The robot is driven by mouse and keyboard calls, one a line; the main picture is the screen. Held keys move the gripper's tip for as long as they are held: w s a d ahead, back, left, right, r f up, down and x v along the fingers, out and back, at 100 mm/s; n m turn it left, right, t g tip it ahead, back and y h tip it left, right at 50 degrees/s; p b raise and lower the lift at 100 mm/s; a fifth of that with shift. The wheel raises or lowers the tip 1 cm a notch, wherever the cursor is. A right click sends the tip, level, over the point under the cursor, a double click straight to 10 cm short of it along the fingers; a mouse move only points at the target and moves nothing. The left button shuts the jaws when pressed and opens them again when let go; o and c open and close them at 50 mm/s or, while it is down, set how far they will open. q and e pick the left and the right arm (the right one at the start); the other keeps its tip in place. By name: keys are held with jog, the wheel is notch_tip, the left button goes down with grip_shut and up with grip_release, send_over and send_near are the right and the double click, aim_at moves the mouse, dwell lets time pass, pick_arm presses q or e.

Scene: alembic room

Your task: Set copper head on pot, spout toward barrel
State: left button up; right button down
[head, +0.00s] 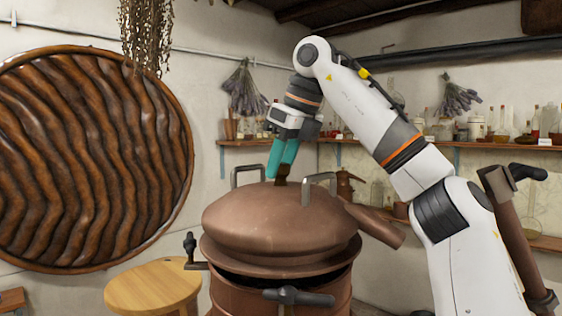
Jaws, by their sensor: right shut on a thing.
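The copper head (275,220) is a wide dome with two metal loop handles and a spout (385,228) that points right and slightly down. It is over the copper pot (230,295), with a dark gap at the front between them; I cannot tell whether it touches the pot elsewhere. My right gripper (282,172) points down with teal fingers, shut on a small brown piece at the top centre of the head. The pot's lower part is out of frame. I cannot identify a barrel. My left gripper is not in view.
Black clamps (298,296) stick out from the pot's rim. A round wooden stool (152,287) stands left of the pot. A large round wavy brown panel (90,160) is at the left wall. Shelves (495,146) with bottles line the back. A brown pipe (515,235) stands at right.

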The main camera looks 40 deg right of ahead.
jog(key=shift+f, duration=0.1)
dwell(0.5)
jog(key=shift+f+b, duration=0.45)
jog(key=shift+f, duration=0.9)
dwell(1.7)
jog(key=c, duration=0.9)
grip_release()
jog(key=shift+s+a, duration=0.15)
jog(key=shift+c, duration=0.2)
jog(key=shift+f, duration=0.1)
jog(key=a+p+v, duration=0.1)
jog(key=v, duration=1.1)
jog(key=shift+d, duration=0.45)
